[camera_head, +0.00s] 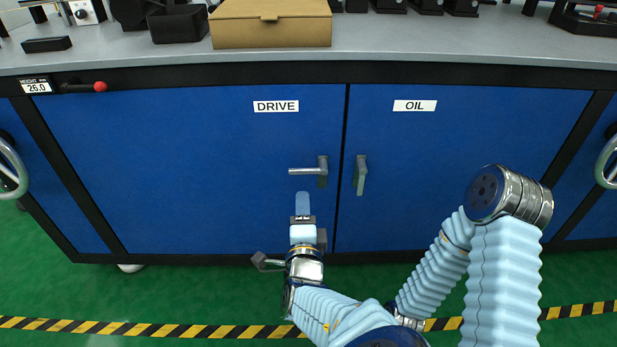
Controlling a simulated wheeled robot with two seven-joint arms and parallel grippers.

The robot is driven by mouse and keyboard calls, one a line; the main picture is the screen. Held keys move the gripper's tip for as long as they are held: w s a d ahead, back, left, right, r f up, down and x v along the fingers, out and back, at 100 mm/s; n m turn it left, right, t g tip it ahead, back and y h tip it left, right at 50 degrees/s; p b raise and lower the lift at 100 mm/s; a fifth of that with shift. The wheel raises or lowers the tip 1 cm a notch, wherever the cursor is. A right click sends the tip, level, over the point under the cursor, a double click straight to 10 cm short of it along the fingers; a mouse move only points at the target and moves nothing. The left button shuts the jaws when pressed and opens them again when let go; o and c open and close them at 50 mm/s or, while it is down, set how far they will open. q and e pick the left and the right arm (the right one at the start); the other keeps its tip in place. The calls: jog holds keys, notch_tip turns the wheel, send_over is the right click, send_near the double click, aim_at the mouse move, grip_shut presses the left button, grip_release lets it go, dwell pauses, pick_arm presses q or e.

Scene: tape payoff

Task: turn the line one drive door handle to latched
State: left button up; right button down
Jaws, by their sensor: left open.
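The DRIVE door (190,165) is a blue cabinet door with a white DRIVE label (276,106). Its grey lever handle (306,171) sits near the door's right edge, and the lever points left, horizontal. The door looks closed. My left gripper (302,203) is just below the handle, fingers pointing up toward it. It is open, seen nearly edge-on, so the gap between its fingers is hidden. It appears apart from the handle, though the depth between them is hard to tell. My right gripper is not in view.
The OIL door (450,165) beside it has a handle (360,174) hanging vertically. The grey worktop (420,40) above carries a cardboard box (271,24) and black parts. A red-tipped lever (98,87) juts out at upper left. Green floor (180,290) lies below.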

aim_at(302, 173)
pick_arm(q)
jog(key=w, duration=1)
jog(key=shift+w, duration=0.4)
jog(key=shift+c, duration=0.3)
grip_shut()
